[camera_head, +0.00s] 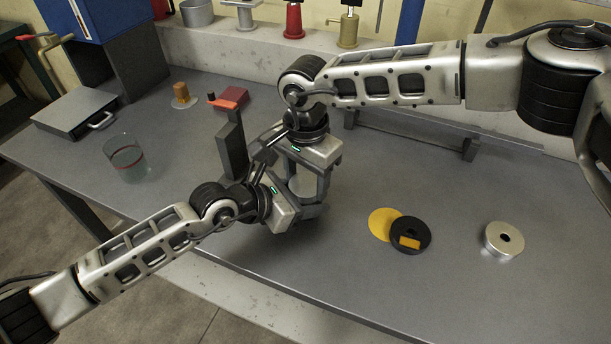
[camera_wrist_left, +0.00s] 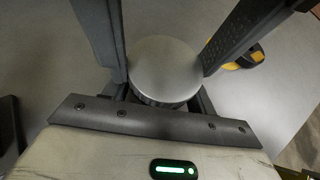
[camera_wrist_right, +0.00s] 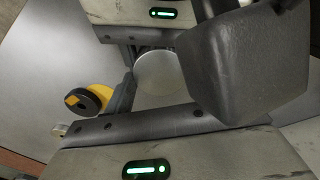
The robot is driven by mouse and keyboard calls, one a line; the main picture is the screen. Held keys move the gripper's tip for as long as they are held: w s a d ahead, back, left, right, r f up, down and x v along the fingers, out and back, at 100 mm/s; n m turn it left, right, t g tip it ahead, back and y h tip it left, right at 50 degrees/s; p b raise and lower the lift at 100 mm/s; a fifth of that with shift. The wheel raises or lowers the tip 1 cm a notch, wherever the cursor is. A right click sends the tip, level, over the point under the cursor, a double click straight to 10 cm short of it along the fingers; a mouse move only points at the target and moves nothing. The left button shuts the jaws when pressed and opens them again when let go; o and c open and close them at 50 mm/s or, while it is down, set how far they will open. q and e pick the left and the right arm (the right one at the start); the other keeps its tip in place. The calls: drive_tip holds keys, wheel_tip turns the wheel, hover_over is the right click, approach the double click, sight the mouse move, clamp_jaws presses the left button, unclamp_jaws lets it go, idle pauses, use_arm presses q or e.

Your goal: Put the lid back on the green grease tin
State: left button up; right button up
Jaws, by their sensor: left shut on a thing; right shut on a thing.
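A pale grey round top (camera_head: 303,186), seemingly the tin's lid, shows between my two grippers near the bench's front edge. It also shows in the left wrist view (camera_wrist_left: 165,66), lying flat over a darker rim, and in the right wrist view (camera_wrist_right: 160,76). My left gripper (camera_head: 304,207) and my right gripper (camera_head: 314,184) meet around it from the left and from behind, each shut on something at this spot. The fingers hide the sides below, so no green shows. I cannot tell which part each jaw grips, or whether the lid is seated.
To the right lie a yellow disc (camera_head: 381,222), a black ring (camera_head: 424,234) with a yellow patch, and a silver ring (camera_head: 503,240). A glass jar (camera_head: 125,160), a grey case (camera_head: 75,110) and a red block (camera_head: 232,97) are left. A dark post (camera_head: 231,150) stands close to my grippers.

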use_arm(q)
drive_tip(key=shift+w+d+r, duration=0.1)
drive_tip(key=shift+r, duration=0.05)
use_arm(e)
drive_tip(key=shift+s+d, duration=0.1)
drive_tip(key=shift+s, duration=0.25)
use_arm(q)
drive_tip(key=shift+w, duration=0.1)
use_arm(e)
drive_tip(key=shift+r, duration=0.15)
idle(0.5)
drive_tip(key=shift+f, duration=0.5)
use_arm(q)
drive_tip(key=shift+s+d+r, duration=0.1)
drive_tip(key=shift+s, duration=0.1)
use_arm(e)
drive_tip(key=shift+w+f, duration=0.1)
drive_tip(key=shift+f, duration=0.05)
idle(0.3)
drive_tip(key=shift+w, duration=0.1)
drive_tip(key=shift+r, duration=0.3)
use_arm(q)
drive_tip(key=shift+w, duration=0.1)
use_arm(e)
drive_tip(key=shift+r, duration=0.25)
idle(0.4)
idle(0.5)
